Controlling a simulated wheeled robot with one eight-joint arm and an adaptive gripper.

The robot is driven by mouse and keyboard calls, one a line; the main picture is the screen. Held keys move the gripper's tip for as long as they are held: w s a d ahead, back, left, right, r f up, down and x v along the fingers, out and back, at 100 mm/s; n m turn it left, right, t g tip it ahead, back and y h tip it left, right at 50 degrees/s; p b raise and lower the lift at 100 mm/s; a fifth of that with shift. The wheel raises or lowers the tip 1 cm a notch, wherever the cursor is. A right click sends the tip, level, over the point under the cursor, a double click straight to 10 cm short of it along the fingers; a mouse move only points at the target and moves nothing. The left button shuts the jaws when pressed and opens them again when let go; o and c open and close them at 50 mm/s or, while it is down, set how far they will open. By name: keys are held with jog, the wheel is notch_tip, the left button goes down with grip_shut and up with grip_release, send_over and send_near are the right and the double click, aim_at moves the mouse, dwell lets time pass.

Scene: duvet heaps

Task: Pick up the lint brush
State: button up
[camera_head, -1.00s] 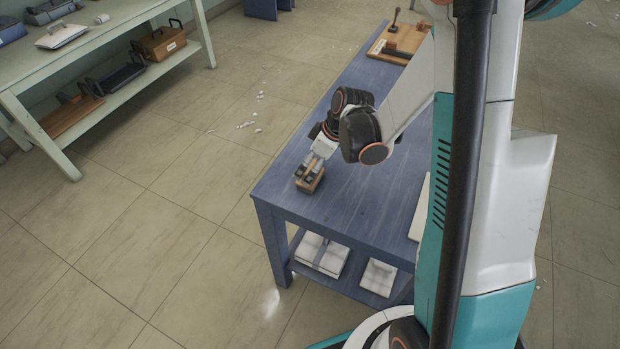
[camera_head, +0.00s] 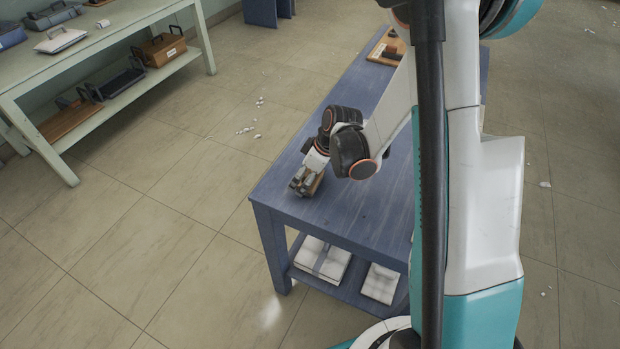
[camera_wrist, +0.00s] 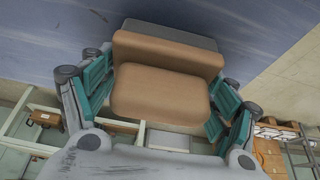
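The lint brush (camera_wrist: 162,92) has a tan wooden body with a grey part behind it in the wrist view. In the head view the brush (camera_head: 315,186) is at the near left end of the blue table, partly hidden by my gripper (camera_head: 302,182). In the wrist view my gripper (camera_wrist: 163,98) has its teal finger pads on both sides of the brush, very close to its sides. I cannot tell whether the pads press on it. The brush appears to be on or just at the tabletop.
The blue table (camera_head: 345,205) is bare around the brush. A wooden board (camera_head: 384,50) lies at its far end. White folded items (camera_head: 322,259) are on its lower shelf. A pale green shelf unit (camera_head: 110,35) stands at the left, with open floor between.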

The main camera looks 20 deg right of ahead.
jog(key=c, duration=0.3)
notch_tip(320, 180, up, 20)
jog(key=p, duration=0.7)
jog(key=shift+o, duration=1.1)
jog(key=shift+c, duration=0.4)
